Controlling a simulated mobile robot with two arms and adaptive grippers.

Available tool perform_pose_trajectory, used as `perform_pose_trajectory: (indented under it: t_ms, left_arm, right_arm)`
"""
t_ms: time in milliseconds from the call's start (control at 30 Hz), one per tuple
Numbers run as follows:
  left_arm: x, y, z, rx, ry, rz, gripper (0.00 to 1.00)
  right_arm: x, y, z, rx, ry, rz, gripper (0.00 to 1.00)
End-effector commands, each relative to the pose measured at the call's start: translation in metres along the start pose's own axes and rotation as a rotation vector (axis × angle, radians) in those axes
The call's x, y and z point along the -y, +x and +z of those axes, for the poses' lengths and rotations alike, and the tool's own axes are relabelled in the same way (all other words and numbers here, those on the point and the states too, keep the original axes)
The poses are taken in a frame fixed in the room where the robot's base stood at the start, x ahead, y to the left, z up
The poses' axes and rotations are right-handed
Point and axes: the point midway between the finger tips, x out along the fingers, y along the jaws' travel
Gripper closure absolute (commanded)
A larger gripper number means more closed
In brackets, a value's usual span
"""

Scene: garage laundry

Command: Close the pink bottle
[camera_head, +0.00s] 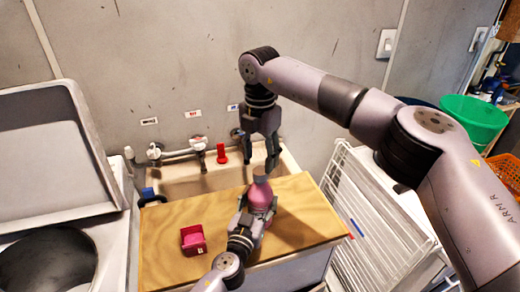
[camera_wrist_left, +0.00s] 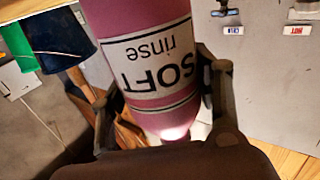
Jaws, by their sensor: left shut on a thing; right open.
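The pink bottle (camera_head: 260,195) stands upright on the wooden board in the head view. A greyish piece (camera_head: 260,173) is at its top; I cannot tell whether this is a cap or the bare neck. My left gripper (camera_head: 256,210) is shut around the bottle's body. In the left wrist view its fingers are on both sides of the bottle (camera_wrist_left: 150,55), whose label reads "SOFT rinse" upside down. My right gripper (camera_head: 262,160) points down, open and empty, just above the bottle top.
A wooden board (camera_head: 165,225) carries a small red box (camera_head: 193,240) with something pink inside. Behind are a sink (camera_head: 180,180), taps and a small red object (camera_head: 220,154). A white drying rack (camera_head: 370,205) stands right; an open-lidded washer (camera_head: 50,160) stands left.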

Motion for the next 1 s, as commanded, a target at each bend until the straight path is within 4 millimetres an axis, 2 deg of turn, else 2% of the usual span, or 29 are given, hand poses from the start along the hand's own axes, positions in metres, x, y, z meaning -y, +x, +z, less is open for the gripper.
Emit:
perform_pose_trajectory:
  t_ms: [700, 900, 1000]
  left_arm:
    - [0.0, 0.0, 0.0, 0.0, 0.0, 0.0, 1.0]
    - [0.0, 0.0, 0.0, 0.0, 0.0, 0.0, 1.0]
    - [0.0, 0.0, 0.0, 0.0, 0.0, 0.0, 1.0]
  right_arm:
    - [0.0, -0.026, 0.0, 0.001, -1.343, -0.002, 0.51]
    - [0.0, -0.031, 0.0, 0.0, -1.617, 0.0, 0.51]
    - [0.0, -0.033, 0.0, 0.0, -1.692, 0.0, 0.51]
